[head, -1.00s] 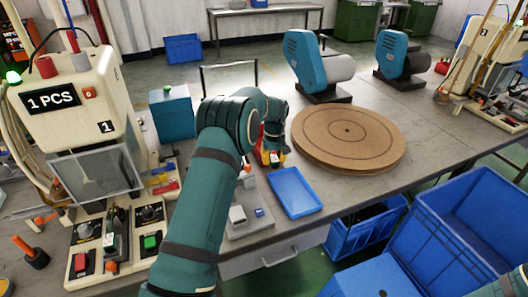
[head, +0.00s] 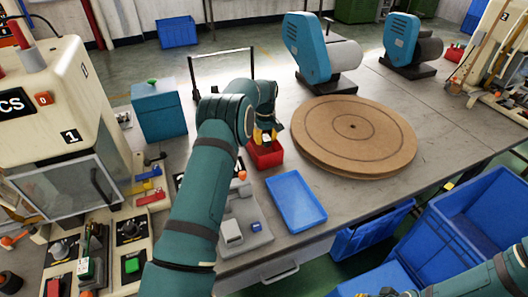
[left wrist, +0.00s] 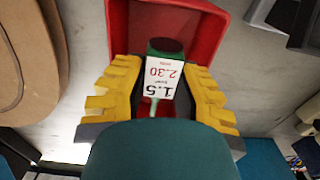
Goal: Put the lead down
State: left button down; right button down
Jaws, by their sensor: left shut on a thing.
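My left gripper (head: 265,136) points down at a small red bin (head: 266,158) on the bench. In the left wrist view its yellow fingers (left wrist: 163,98) are shut on the lead (left wrist: 165,46). The lead shows as a dark green end and a white label (left wrist: 163,78) reading 1.5 and 2.30. It is over or within the mouth of the red bin (left wrist: 218,30); whether it touches the floor of the bin I cannot tell. The rest of the lead is hidden by the gripper. My right gripper (head: 384,293) shows only partly at the bottom edge.
A blue tray (head: 296,200) lies in front of the red bin. A round brown board (head: 353,135) is close on the right. A teal box (head: 160,112) and the white machine (head: 65,110) stand left. Large blue crates (head: 470,225) are off the bench's front edge.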

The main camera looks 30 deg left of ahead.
aim_at(265, 152)
pick_arm(q)
notch_tip(265, 152, down, 7)
jog(key=shift+f+b, duration=0.15)
jog(key=shift+b, duration=0.45)
jog(key=shift+f, duration=0.1)
jog(key=c, duration=1.1)
grip_release()
jog(key=shift+c, duration=0.2)
jog(key=shift+r, duration=0.4)
notch_tip(265, 152, up, 12)
jog(key=shift+f+p, duration=0.25)
jog(key=shift+p, duration=0.85)
